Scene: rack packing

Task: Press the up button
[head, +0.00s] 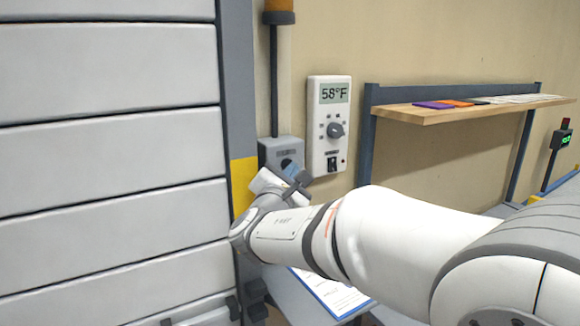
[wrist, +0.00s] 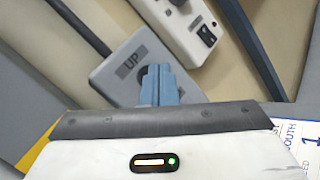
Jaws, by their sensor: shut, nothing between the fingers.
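The grey control box (head: 270,147) is on the wall beside the shutter, below a dark vertical pole. In the wrist view the box (wrist: 108,82) carries the label "UP". A dark round edge, probably the button, shows just left of my fingertips; the fingers hide most of it. My gripper (wrist: 158,70) is shut and empty, its blue-grey fingertips in front of the box face. In the head view my gripper (head: 291,170) is at the lower right of the box. I cannot tell whether the fingertips touch the button.
A white thermostat panel (head: 316,128) reading 58°F, with a knob and a switch, is close on the right. The white slatted shutter (head: 110,130) fills the left. A wooden shelf (head: 450,113) is further right. A clipboard (head: 330,293) lies below my arm.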

